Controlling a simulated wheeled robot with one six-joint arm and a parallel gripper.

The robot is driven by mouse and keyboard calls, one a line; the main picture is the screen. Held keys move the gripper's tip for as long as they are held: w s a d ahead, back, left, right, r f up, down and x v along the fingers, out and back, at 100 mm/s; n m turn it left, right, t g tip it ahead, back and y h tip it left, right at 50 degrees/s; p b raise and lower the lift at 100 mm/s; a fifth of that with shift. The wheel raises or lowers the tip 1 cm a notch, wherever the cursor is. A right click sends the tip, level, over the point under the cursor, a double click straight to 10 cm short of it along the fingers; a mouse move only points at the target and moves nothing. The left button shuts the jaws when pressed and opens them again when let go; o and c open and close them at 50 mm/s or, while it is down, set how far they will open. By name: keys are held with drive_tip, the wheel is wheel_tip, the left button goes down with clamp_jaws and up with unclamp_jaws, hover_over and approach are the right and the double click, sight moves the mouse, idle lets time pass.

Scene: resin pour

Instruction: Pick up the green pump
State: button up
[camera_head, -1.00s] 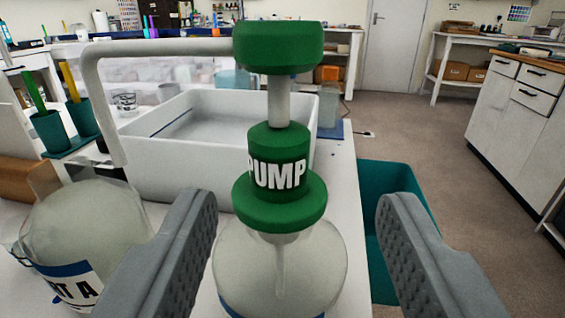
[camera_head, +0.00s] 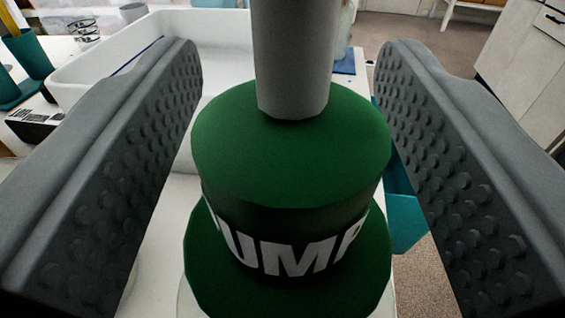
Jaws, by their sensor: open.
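The green pump (camera_head: 290,160) fills the middle of the view, very close. Its grey stem (camera_head: 292,60) rises out of the top of the frame, so its head and spout are out of view. White letters reading "PUMP" run around its collar, partly cut off at the edges. The pump stands upright on a clear bottle, of which only a sliver shows at the bottom. My gripper (camera_head: 288,90) is open, with one studded grey finger on each side of the pump. A gap shows beside the right finger; the left finger also looks apart from the collar.
A white tub (camera_head: 85,62) stands behind the pump on the white table. Teal cups (camera_head: 30,55) holding coloured sticks are at the far left. A teal bin (camera_head: 405,215) is beyond the table's right edge, by the open floor.

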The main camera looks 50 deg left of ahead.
drive_tip(key=c, duration=1.1)
drive_tip(key=shift+r, duration=0.1)
wheel_tip(320, 180, up, 29)
drive_tip(key=shift+r, duration=0.15)
idle(1.1)
